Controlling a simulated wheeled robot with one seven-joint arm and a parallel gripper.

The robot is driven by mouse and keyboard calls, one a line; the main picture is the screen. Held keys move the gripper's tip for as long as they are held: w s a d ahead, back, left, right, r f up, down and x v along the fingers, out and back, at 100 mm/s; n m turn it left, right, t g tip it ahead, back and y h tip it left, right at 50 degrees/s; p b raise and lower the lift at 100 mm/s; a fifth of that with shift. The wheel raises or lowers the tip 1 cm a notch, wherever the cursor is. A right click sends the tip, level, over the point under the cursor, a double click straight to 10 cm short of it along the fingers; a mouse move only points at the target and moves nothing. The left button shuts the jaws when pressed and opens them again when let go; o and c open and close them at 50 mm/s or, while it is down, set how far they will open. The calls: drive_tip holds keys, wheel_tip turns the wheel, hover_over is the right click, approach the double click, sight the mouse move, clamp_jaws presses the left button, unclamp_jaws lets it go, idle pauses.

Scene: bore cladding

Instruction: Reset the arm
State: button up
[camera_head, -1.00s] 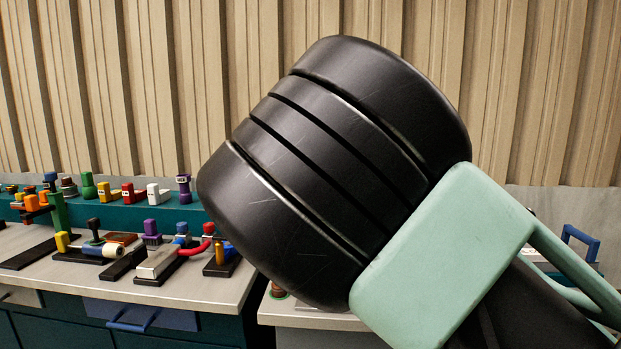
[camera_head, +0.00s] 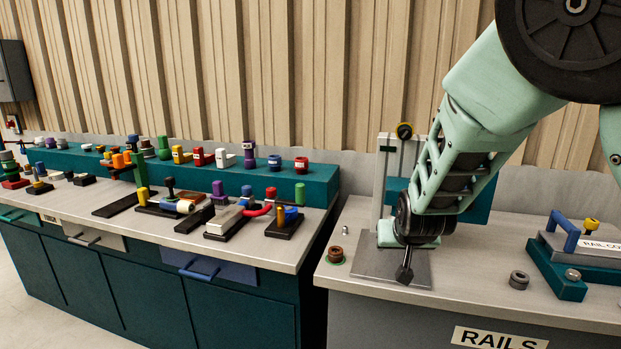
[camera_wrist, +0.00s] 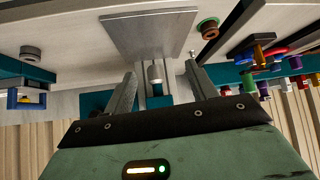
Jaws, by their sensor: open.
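My arm (camera_head: 463,150) reaches down from the upper right in the head view, and its wrist (camera_head: 412,222) is over a grey metal plate (camera_head: 378,266) on the right bench. My gripper (camera_wrist: 165,85) shows in the wrist view with its two fingers apart. Nothing is seen held in it. A small pale cylinder (camera_wrist: 154,75) appears between the fingers, beyond them. The plate also shows in the wrist view (camera_wrist: 150,32).
A grey upright (camera_head: 382,180) stands at the plate's back edge, close to my wrist. A brown-and-green round part (camera_head: 336,255), a grey ring (camera_head: 519,280) and a blue-handled fixture (camera_head: 563,235) are on the right bench. Several coloured tools fill the left bench (camera_head: 60,215).

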drive_tip(key=s+a+n+g+y, duration=0.2)
drive_tip(key=s+a+g, duration=0.15)
drive_tip(key=s, duration=0.45)
drive_tip(key=s+a+n+g+y, duration=0.15)
drive_tip(key=s+a, duration=0.25)
drive_tip(key=s, duration=0.5)
drive_tip(key=s+r+n+g+h, duration=0.1)
drive_tip(key=s+n, duration=0.1)
drive_tip(key=s, duration=0.7)
drive_tip(key=s+d+r+n+g, duration=0.1)
drive_tip(key=s+r+n+g, duration=0.1)
drive_tip(key=s, duration=0.8)
drive_tip(key=shift+r+n+g+h+p, duration=0.15)
drive_tip(key=shift+n+g+h+p, duration=0.25)
drive_tip(key=shift+n, duration=0.35)
